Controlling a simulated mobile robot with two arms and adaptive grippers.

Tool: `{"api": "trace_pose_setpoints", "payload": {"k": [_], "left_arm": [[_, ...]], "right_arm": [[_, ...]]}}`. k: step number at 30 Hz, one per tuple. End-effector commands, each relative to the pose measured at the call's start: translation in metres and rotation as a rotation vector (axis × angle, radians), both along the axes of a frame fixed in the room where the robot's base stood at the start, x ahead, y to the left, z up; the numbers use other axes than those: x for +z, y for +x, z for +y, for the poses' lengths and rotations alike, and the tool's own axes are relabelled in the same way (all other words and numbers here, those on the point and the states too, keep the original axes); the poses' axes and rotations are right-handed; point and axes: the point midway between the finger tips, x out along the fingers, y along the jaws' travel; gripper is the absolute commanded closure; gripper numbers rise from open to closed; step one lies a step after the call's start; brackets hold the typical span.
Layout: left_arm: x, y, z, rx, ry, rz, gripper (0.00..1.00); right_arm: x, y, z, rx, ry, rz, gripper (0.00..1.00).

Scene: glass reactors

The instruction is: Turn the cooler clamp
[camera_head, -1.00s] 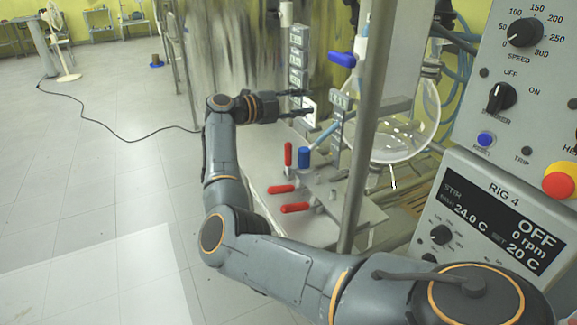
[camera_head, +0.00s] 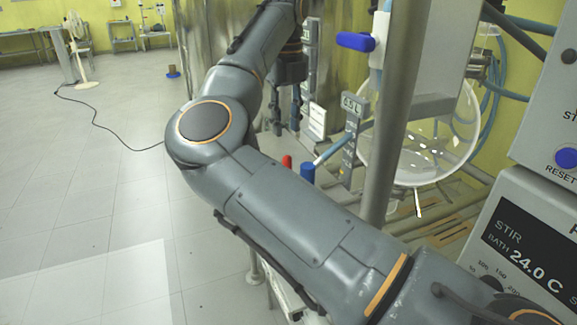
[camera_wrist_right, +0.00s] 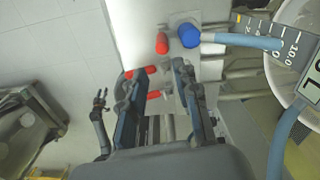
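Red-handled levers stand on a pale bench plate, and no label shows which one is the cooler clamp. In the right wrist view they are an upper red handle (camera_wrist_right: 162,43), a left one (camera_wrist_right: 130,73) and a lower one (camera_wrist_right: 153,94) between the fingers. In the head view one red tip (camera_head: 287,162) shows above my forearm, which hides the others. My right gripper (camera_head: 286,128) points down above the plate, open and empty; its fingers (camera_wrist_right: 160,70) are apart in the wrist view.
A blue cap (camera_head: 308,172) with a pale blue hose stands beside the red tip. A steel post (camera_head: 398,110) and a round glass vessel (camera_head: 425,135) are to the right. A blue valve handle (camera_head: 355,41) is above. A control panel (camera_head: 515,255) fills the lower right. The left floor is open.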

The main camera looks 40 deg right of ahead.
Motion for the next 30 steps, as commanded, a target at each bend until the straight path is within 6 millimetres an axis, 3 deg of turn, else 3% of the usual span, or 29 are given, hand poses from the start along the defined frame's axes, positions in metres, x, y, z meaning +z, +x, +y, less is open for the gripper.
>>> {"api": "trace_pose_setpoints", "payload": {"k": [1,6,15,21,29,30], "left_arm": [[0.005,0.005,-0.001,0.001,-0.002,-0.009,0.6],[0.03,0.017,-0.002,0.004,-0.003,-0.023,0.6],[0.054,0.024,-0.003,0.006,-0.003,-0.033,0.6],[0.059,0.025,-0.003,0.007,-0.004,-0.034,0.6],[0.059,0.025,-0.003,0.007,-0.004,-0.033,0.6],[0.059,0.025,-0.003,0.006,-0.003,-0.033,0.6]], "right_arm": [[-0.015,-0.001,-0.001,-0.003,-0.001,0.006,0.69],[-0.051,-0.001,-0.001,-0.003,-0.003,0.006,0.69],[-0.1,-0.001,-0.001,-0.003,-0.003,0.003,0.69],[-0.112,0.0,-0.001,-0.002,-0.004,0.001,0.69],[-0.113,0.0,-0.001,-0.002,-0.004,0.001,0.69],[-0.113,0.0,-0.001,-0.002,-0.004,0.001,0.75]]}}
